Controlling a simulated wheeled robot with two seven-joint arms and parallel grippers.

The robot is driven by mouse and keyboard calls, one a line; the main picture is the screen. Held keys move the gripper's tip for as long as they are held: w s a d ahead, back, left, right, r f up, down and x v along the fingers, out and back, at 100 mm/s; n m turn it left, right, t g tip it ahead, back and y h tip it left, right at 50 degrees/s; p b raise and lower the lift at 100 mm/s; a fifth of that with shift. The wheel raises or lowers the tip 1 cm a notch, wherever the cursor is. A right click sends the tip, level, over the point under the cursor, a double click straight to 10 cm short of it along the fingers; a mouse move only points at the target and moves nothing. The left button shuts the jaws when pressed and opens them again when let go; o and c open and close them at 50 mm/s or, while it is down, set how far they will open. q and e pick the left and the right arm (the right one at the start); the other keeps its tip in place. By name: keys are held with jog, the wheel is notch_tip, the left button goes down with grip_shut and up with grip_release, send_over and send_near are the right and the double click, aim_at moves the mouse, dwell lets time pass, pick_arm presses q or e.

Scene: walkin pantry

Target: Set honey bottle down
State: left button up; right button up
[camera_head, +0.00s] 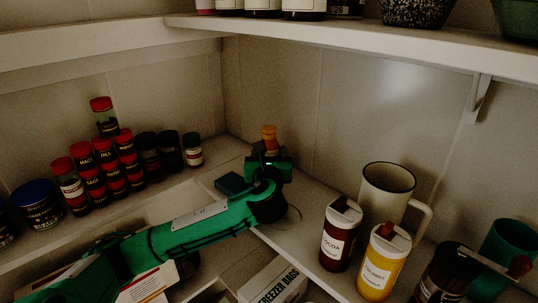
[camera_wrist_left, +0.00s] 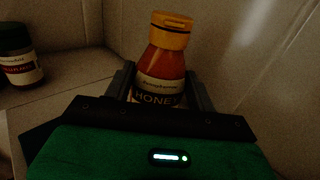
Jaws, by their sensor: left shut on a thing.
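The honey bottle (camera_wrist_left: 163,65) has an orange body, a yellow flip cap and a dark label reading HONEY. It is upright between the two fingers of my left gripper (camera_wrist_left: 163,88) in the left wrist view. In the head view its cap and upper part (camera_head: 269,138) show beyond my left gripper (camera_head: 268,160), near the shelf corner. My left gripper is shut on the bottle. The bottle's base is hidden behind the gripper, so I cannot tell whether it touches the shelf (camera_head: 318,194). My right gripper is not in view.
Spice jars (camera_head: 115,165) stand stacked on the left shelf, with a green-lidded jar (camera_head: 192,150) nearest the corner. A cocoa jar (camera_head: 340,235), a yellow jar (camera_head: 382,262) and a cream mug (camera_head: 388,190) stand on the right shelf. An upper shelf (camera_head: 350,37) overhangs.

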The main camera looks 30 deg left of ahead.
pick_arm(q)
jog(key=shift+f, duration=0.45)
jog(key=o, duration=1.1)
jog(key=shift+f, duration=0.1)
jog(key=shift+c, duration=0.2)
jog(key=shift+o, duration=0.9)
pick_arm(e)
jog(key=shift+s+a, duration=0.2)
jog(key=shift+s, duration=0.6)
pick_arm(q)
jog(key=shift+s, duration=0.1)
jog(key=shift+s+d, duration=0.1)
jog(key=shift+s, duration=0.1)
jog(key=b+v, duration=0.3)
jog(key=v, duration=0.7)
jog(key=shift+s+d, duration=0.35)
jog(key=shift+s, duration=0.35)
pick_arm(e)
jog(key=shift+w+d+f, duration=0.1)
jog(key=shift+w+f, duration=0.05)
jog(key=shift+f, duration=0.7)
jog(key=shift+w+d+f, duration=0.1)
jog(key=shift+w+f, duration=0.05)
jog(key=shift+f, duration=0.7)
